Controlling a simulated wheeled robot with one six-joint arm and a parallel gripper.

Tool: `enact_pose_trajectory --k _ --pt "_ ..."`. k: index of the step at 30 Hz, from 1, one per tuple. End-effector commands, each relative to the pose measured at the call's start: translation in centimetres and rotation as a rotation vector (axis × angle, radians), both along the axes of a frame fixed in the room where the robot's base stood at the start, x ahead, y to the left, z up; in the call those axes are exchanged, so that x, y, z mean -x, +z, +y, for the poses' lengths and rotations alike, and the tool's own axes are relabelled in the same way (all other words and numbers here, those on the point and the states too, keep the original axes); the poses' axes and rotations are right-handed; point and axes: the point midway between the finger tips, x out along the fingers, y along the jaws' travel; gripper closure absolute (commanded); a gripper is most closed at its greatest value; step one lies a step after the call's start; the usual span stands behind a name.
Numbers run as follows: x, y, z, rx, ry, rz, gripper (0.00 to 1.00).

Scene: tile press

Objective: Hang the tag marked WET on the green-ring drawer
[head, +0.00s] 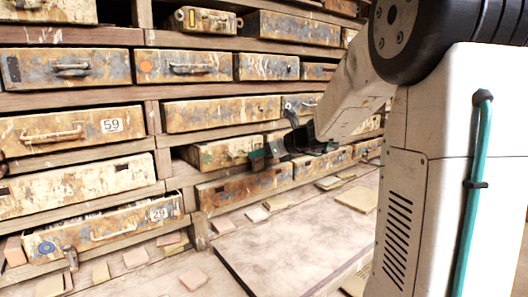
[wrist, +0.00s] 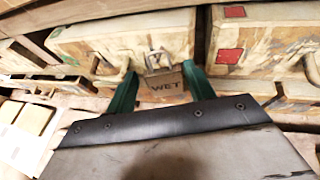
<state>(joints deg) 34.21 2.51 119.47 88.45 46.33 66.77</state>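The tag marked WET (wrist: 167,88) is a small brown-grey plate with a pale metal loop at its top. It sits between the two green fingers of my gripper (wrist: 160,80) in the wrist view. I cannot tell whether the loop is around the drawer's handle.
A drawer with red squares (wrist: 270,38) is to the right in the wrist view. Rusty drawers fill the wooden rack, including one marked 59 (head: 75,130) and one with a blue ring (head: 100,232). Loose tiles (head: 193,279) lie in front, beside a large flat slab (head: 300,240).

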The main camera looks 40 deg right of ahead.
Motion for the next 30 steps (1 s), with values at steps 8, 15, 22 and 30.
enact_pose_trajectory --k 8,15,22,30 --pt "0.8 0.3 -0.8 0.001 -0.013 0.001 0.30" --pt "4.6 2.0 -1.5 0.002 -0.006 -0.002 0.30" --pt "6.9 3.1 -2.0 0.001 -0.002 -0.003 0.30" --pt "7.1 3.1 -2.0 0.012 0.005 -0.005 0.30"
